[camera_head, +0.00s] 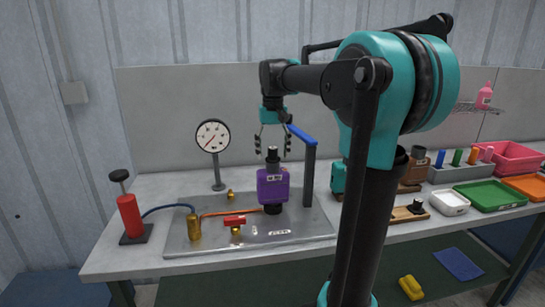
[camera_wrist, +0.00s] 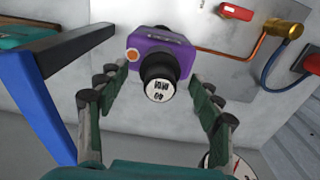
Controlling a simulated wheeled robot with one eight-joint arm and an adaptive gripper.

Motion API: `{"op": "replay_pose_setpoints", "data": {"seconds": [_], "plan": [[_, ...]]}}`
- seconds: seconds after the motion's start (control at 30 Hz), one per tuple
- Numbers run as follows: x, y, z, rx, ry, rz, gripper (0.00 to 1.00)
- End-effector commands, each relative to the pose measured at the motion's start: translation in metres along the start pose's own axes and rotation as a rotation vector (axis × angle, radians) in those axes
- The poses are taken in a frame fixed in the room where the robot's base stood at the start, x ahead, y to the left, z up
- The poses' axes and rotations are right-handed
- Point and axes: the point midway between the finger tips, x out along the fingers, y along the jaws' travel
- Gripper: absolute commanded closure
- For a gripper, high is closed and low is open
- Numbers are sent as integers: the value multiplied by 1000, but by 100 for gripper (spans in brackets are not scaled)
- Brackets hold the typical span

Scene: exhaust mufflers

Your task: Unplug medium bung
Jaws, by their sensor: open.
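A purple muffler (camera_head: 272,186) stands upright on a metal plate at the middle of the bench. A black bung (camera_head: 272,154) sticks up from its top. In the wrist view the bung's white, printed end face (camera_wrist: 158,91) faces the camera, with the purple muffler (camera_wrist: 140,48) behind it. My gripper (camera_head: 272,144) points down above the muffler, open and empty. In the wrist view my gripper (camera_wrist: 155,88) has a finger on each side of the bung, with visible gaps.
A post with a blue handle (camera_head: 301,134) stands close at the right of my gripper. A pressure gauge (camera_head: 213,136), a red pump (camera_head: 130,216) and a red-handled valve (camera_head: 235,221) are at left. Trays (camera_head: 490,196) and other mufflers (camera_head: 413,170) stand at right.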

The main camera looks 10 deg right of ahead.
Motion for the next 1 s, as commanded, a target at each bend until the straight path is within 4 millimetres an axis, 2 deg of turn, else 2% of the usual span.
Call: {"op": "replay_pose_setpoints", "data": {"seconds": [0.83, 1.0], "plan": [[0, 0, 0, 0, 0, 0, 34], [0, 0, 0, 0, 0, 0, 56]]}}
